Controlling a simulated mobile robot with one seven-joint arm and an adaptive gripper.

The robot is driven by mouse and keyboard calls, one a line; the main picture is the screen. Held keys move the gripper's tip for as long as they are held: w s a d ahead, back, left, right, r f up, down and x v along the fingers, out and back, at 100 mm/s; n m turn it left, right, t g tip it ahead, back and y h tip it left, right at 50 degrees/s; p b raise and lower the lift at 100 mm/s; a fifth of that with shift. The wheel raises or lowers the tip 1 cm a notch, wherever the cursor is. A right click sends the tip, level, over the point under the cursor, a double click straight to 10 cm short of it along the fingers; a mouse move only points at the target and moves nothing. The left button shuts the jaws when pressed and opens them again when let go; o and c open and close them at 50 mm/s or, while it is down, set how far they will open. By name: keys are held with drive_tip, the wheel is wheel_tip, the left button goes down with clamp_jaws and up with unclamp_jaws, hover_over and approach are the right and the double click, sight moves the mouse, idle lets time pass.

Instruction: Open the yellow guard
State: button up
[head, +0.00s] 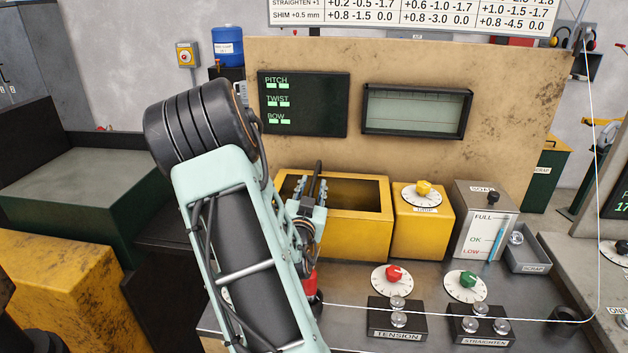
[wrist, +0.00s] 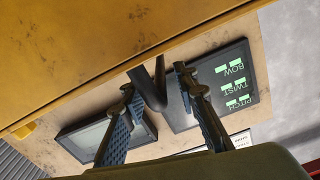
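The yellow guard (head: 345,248) is a box-like yellow housing with a dark window in its sloped top, standing on the bench against the tan panel. A dark handle (head: 319,172) stands up near its left part. My gripper (head: 312,190) is at the left of the guard, close to this handle, and my arm hides the guard's left end. In the wrist view, the guard's yellow surface (wrist: 80,55) fills the upper left. The dark handle (wrist: 150,88) shows between the two spread fingers of my gripper (wrist: 154,82), with gaps visible; contact cannot be told.
A yellow dial box (head: 422,230) and a grey soap box (head: 484,225) stand right of the guard. Tension (head: 397,330) and straighten (head: 480,328) blocks with rollers sit in front, with a thin wire running past. A red-topped part (head: 310,282) is close beside my arm.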

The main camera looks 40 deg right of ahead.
drive_tip(key=shift+x, duration=1.2)
drive_tip(key=shift+c, duration=0.5)
clamp_jaws()
